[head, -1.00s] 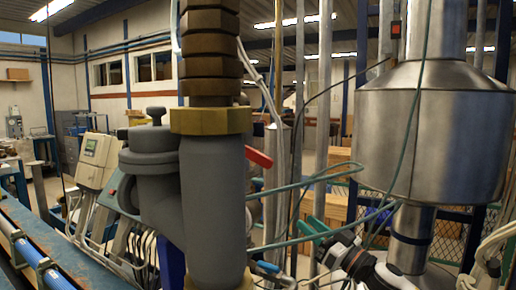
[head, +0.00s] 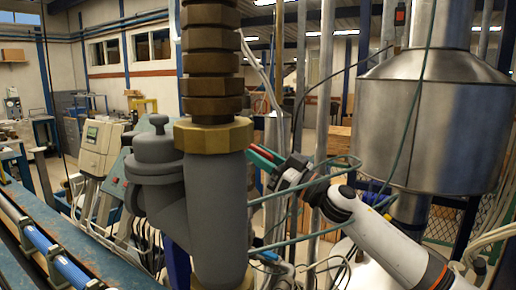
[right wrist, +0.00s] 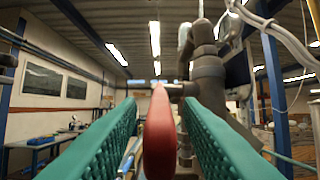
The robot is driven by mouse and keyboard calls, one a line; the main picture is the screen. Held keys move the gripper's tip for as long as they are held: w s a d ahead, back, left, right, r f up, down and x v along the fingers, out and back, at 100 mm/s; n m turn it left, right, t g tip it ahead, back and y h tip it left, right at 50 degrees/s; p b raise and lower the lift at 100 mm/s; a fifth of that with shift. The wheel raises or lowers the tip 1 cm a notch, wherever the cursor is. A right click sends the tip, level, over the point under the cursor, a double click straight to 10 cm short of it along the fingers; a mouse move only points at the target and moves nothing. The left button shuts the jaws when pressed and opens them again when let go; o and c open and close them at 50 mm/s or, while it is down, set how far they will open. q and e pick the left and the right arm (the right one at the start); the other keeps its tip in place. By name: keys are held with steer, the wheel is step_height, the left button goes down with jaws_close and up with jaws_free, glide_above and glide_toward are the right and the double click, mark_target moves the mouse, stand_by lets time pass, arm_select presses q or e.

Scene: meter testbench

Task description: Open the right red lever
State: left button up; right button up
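The red lever (head: 263,154) sticks out to the right of the grey vertical pipe (head: 217,205), just below the brass nut. In the right wrist view the red lever (right wrist: 159,133) stands between the two green fingers, with a gap on each side. My right gripper (head: 262,158) is open around the lever, its fingers partly covering it in the head view. In the right wrist view the open right gripper (right wrist: 158,130) shows no clear contact with the lever. My left gripper is not in view.
A large steel tank (head: 430,125) stands at the right. Thin green and black cables (head: 310,180) hang around my right arm. A blue bench edge (head: 60,235) with pipes runs at the left. Meter boxes (head: 100,145) stand behind it.

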steer(key=shift+w+a+r, duration=0.2)
steer(key=shift+w+a, duration=0.05)
steer(key=shift+a, duration=0.15)
jaws_close()
